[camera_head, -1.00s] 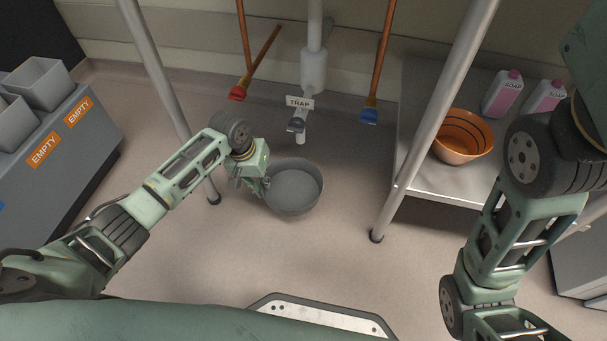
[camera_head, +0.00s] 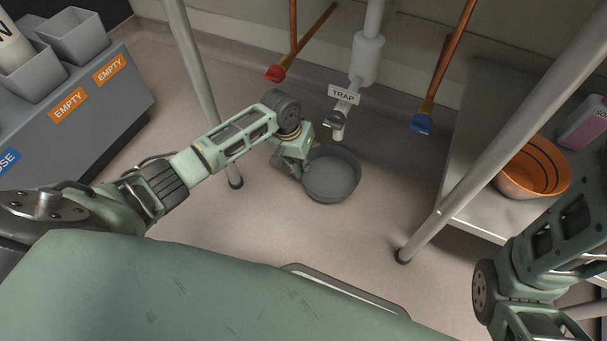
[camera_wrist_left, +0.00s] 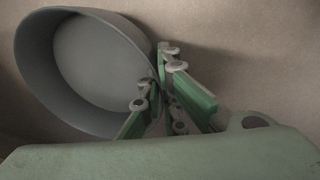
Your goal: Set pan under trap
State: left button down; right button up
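The grey round pan (camera_head: 332,176) is upright, just below the trap's outlet in the head view. Whether it touches the floor is hard to tell. The trap (camera_head: 338,122) is a light pipe with a dark collar, hanging under a sign reading TRAP (camera_head: 344,94). My left gripper (camera_head: 304,168) is at the pan's left side. In the left wrist view its fingers (camera_wrist_left: 155,80) straddle the wall of the pan (camera_wrist_left: 95,60) and look closed on its rim. My right arm shows at the right, but its gripper is out of view.
Metal legs (camera_head: 207,95) (camera_head: 460,195) stand left and right. An orange bowl (camera_head: 530,172) sits on the right shelf. A grey cabinet (camera_head: 110,115) with bins stands left.

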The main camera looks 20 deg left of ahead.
pick_arm(q)
jog(key=shift+s+a+b+x, duration=0.1)
jog(key=shift+a+b+x, duration=0.05)
jog(key=shift+b+x, duration=0.75)
jog(key=shift+s+a+b+x, duration=0.2)
jog(key=shift+b+x, duration=0.5)
jog(key=shift+x, duration=0.3)
jog(key=shift+w, duration=0.1)
jog(key=shift+f, duration=0.1)
jog(key=shift+f, duration=0.1)
jog(key=c, duration=2)
grip_release()
